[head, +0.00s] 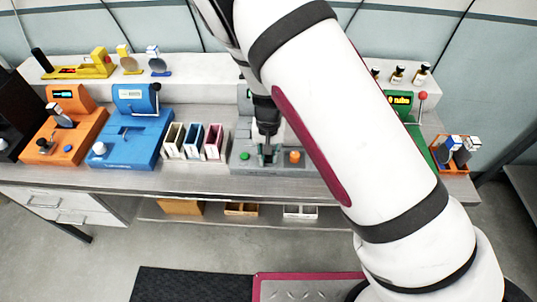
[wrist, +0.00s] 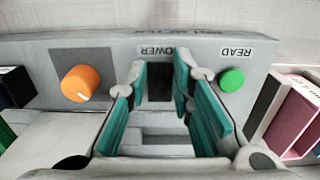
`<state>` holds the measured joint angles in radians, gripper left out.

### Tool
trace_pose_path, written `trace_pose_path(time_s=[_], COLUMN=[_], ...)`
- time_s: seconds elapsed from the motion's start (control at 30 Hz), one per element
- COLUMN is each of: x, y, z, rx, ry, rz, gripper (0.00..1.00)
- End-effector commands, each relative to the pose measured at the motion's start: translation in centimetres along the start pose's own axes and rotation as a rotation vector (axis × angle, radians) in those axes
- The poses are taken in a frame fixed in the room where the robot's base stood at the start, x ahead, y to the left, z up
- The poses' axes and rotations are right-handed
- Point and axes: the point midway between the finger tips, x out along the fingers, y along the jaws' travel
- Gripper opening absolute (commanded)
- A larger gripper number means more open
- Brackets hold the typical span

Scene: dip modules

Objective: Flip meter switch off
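The meter is a grey box (head: 245,166) on the bench, mostly behind my arm in the head view. In the wrist view its panel (wrist: 110,45) appears upside down, with "POWER" and "READ" labels. A dark switch area (wrist: 159,88) lies below the POWER label, between my fingers. Whether the switch is on or off cannot be told. An orange knob (wrist: 80,83) is left of it and a green button (wrist: 231,79) is right. My gripper (wrist: 158,78) points down at the panel, its teal-padded fingers apart on either side of the switch area. Contact cannot be told.
Left of the meter stand small coloured bins (head: 193,141), a blue device (head: 128,140) and an orange device (head: 65,140). A green device (head: 417,140) with a red-topped lever and an orange holder (head: 455,153) are on the right. A raised back shelf (head: 200,75) carries small items.

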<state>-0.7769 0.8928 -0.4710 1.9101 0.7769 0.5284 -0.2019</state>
Motion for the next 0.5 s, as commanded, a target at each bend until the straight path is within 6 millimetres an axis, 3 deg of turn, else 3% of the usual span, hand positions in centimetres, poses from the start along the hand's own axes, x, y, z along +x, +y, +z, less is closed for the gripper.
trace_pose_path(time_s=[0.23,0.5], x=[0.2,0.1], y=[-0.1,-0.2], z=[-0.4,-1.0], rx=[0.0,-0.001], ry=[-0.036,-0.198], rz=[-0.005,-0.006], gripper=[0.0,0.0])
